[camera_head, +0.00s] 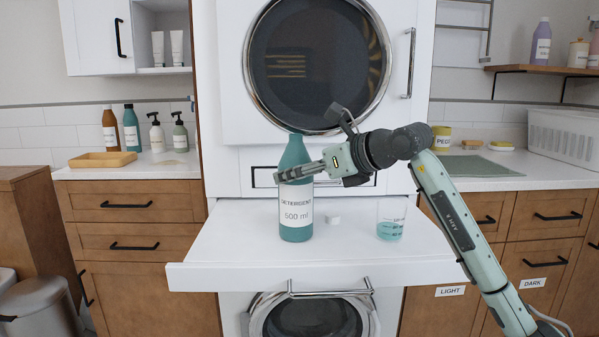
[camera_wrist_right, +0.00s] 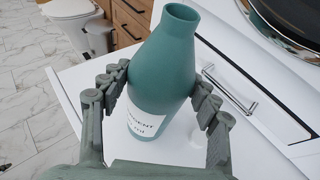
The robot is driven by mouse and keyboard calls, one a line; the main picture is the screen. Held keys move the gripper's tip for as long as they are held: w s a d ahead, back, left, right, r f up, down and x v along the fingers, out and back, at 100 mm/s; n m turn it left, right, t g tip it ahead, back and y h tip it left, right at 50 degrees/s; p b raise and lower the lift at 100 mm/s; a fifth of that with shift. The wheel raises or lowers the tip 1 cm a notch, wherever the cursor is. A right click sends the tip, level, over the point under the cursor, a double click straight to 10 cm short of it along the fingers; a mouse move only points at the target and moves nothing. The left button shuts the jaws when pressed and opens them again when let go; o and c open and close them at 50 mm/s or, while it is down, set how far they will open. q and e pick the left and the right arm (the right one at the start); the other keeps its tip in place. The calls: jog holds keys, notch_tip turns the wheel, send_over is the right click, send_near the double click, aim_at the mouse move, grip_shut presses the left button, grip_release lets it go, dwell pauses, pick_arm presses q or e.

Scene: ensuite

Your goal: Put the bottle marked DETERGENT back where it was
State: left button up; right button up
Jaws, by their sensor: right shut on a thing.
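The teal bottle marked DETERGENT, 500 ml (camera_head: 295,205), stands upright on the white pull-out shelf (camera_head: 240,268) between the two machines. Its open neck shows no cap. My right gripper (camera_head: 300,172) reaches in from the right and is shut on the bottle's upper body, above the label. In the right wrist view the bottle (camera_wrist_right: 168,72) sits between both fingers (camera_wrist_right: 160,98). Its base appears to rest on the shelf, though a slight gap cannot be ruled out. My left gripper is not in view.
The left counter holds an orange-brown tray (camera_head: 102,159), a brown bottle (camera_head: 110,130), a teal bottle (camera_head: 131,130) and two pump bottles. The shelf's front is clear.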

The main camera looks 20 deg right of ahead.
jog(key=o, duration=1.9)
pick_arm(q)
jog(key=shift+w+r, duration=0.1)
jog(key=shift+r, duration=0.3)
pick_arm(e)
jog(key=v, duration=0.2)
jog(key=shift+s+d+r, duration=0.15)
jog(key=shift+s+d, duration=0.1)
jog(key=shift+s, duration=0.05)
pick_arm(q)
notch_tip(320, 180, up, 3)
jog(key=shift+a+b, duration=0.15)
jog(key=shift+b, duration=0.6)
pick_arm(e)
jog(key=v, duration=0.9)
jog(key=shift+s, duration=0.15)
